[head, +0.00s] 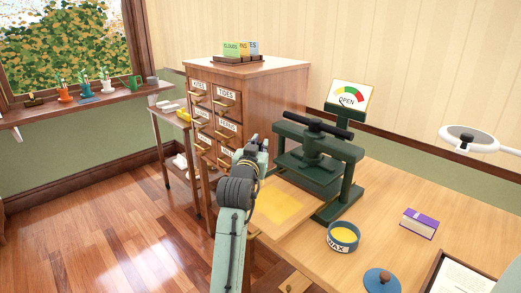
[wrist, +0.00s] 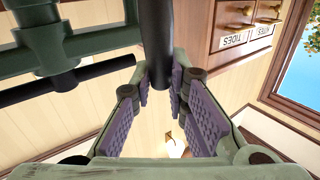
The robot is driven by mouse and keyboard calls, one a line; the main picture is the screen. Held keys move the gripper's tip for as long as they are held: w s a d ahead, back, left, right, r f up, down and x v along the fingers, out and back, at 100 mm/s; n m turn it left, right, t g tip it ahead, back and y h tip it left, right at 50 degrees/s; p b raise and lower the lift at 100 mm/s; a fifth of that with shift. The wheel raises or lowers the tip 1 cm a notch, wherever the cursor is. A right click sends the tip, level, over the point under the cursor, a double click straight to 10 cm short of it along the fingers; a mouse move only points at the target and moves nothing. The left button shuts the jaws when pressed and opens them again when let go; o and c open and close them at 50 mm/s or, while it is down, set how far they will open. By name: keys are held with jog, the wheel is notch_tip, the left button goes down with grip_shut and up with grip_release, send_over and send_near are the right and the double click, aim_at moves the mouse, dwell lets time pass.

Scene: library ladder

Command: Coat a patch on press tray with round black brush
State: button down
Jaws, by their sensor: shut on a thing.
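The press tray (head: 310,211) is a pale wooden board sticking out from the green press, with a yellow patch (head: 277,205) on its surface. My gripper (wrist: 160,78) is shut on a dark round shaft between its purple pads, which looks like the handle of the round black brush (wrist: 157,35). The brush's bristle end is outside the wrist view. In the head view my gripper (head: 260,150) is above the far left end of the tray, and I cannot make out the brush there. Whether the brush touches the tray cannot be told.
The green press (head: 325,165) with its black bar handle stands right of my gripper. An open wax tin (head: 343,238) and a blue lid (head: 381,281) are on the table. A purple book (head: 419,223) lies farther right. A drawer cabinet (head: 268,95) stands behind.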

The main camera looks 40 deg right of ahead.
jog(key=shift+s+r+p, duration=0.25)
jog(key=shift+r+p, duration=0.35)
jog(key=shift+r, duration=0.6)
jog(key=shift+r+p, duration=1.45)
jog(key=shift+r, duration=0.5)
jog(key=shift+f, duration=0.1)
